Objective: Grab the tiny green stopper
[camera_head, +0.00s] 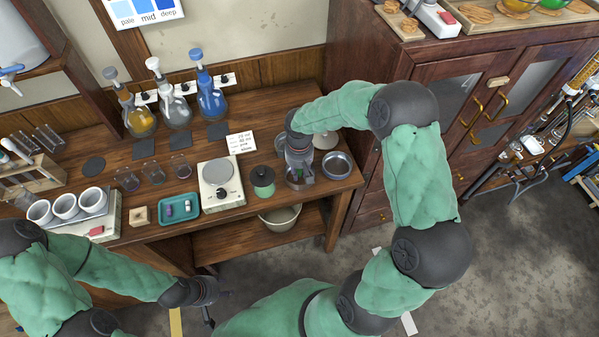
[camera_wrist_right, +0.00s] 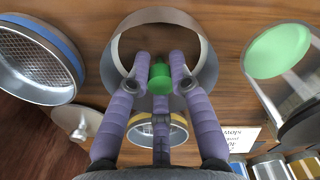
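The tiny green stopper (camera_wrist_right: 160,79) shows in the right wrist view between the purple fingertips of my right gripper (camera_wrist_right: 160,68). One finger is on each side of it and a third is below it in the picture. The side fingers are very close to it; I cannot tell whether they press on it.
A white hotplate (camera_head: 221,184) and a teal tray (camera_head: 179,221) are further left. Flasks stand at the back. A cabinet (camera_head: 440,100) is on the right.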

